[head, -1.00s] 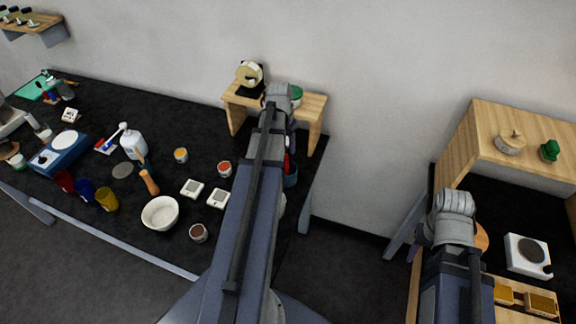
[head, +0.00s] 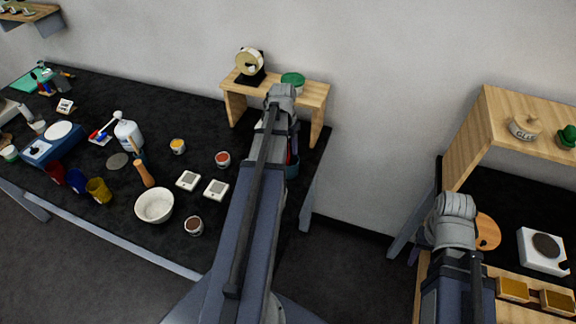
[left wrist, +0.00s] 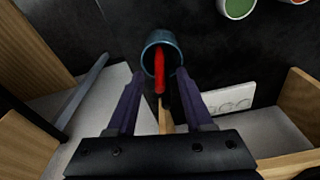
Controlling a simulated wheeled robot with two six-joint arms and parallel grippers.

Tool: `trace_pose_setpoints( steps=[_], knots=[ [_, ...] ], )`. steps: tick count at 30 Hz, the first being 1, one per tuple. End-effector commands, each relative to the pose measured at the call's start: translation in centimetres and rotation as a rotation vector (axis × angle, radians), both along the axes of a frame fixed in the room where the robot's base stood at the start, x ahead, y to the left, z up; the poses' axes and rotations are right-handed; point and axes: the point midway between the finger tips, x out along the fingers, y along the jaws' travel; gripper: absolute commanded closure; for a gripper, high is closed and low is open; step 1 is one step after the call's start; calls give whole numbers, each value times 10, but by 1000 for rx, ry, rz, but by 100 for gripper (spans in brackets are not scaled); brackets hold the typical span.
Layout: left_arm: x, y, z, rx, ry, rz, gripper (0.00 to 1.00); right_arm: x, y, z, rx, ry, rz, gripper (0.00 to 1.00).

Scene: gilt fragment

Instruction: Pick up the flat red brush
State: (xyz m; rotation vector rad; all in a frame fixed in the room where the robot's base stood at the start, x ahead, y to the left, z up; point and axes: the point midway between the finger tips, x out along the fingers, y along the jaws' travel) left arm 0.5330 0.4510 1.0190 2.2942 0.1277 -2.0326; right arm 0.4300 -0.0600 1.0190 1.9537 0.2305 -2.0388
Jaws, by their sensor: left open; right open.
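The red brush (left wrist: 160,72) stands in a teal cup (left wrist: 152,40) in the left wrist view. In the head view the cup (head: 292,169) shows only in part beside my left arm. My left gripper (left wrist: 156,76) is open, with one finger on each side of the brush below the cup in the picture. A darker part and a wooden stick show below the red part; I cannot tell whether they belong to the same brush. My right gripper (head: 446,236) is open at the right, its fingers mostly hidden by my wrist.
A small wooden stand (head: 312,91) bears a green-topped thing (head: 292,79) and a round cream device. A white bowl (head: 154,206), small paint pots and bottles stand on the black table at left. A white panel (left wrist: 230,101) lies near the left gripper. Another wooden shelf stands at right.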

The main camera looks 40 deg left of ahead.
Motion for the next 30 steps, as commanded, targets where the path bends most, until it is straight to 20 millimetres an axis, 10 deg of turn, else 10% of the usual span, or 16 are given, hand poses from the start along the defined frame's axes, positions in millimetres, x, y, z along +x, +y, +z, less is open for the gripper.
trace_pose_setpoints(
  steps=[10, 24, 30],
  knots=[
    [1, 0, -11, 0, 0, 0, 48, 0, 0, -11, 0, 0, -1, 50],
    [1, 0, -11, 0, 0, 0, 100, 0, 0, -11, 0, 0, -1, 50],
    [1, 0, -11, 0, 0, 0, 100, 0, 0, -11, 0, 0, -1, 50]
  ],
)
